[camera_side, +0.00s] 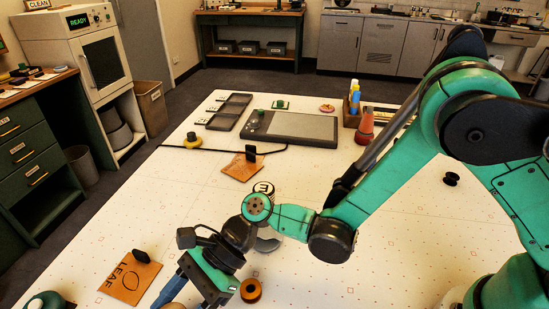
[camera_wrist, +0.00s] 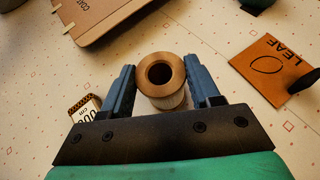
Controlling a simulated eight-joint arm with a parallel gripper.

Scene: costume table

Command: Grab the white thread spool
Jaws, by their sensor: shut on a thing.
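The white thread spool (camera_wrist: 172,102) is between the two blue fingers of my gripper (camera_wrist: 160,64) in the wrist view. Its tan round end with a dark centre hole faces the camera, and the white thread shows below it. My gripper is shut on the spool, with one finger on each side. Whether the spool touches the table is unclear.
An orange-brown spool (camera_side: 250,290) stands right of my gripper. A LEAF card (camera_side: 130,277) with a black piece lies to its left, and also shows in the wrist view (camera_wrist: 275,65). A flat brown board (camera_wrist: 98,18) lies ahead. The table's middle right is mostly clear.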

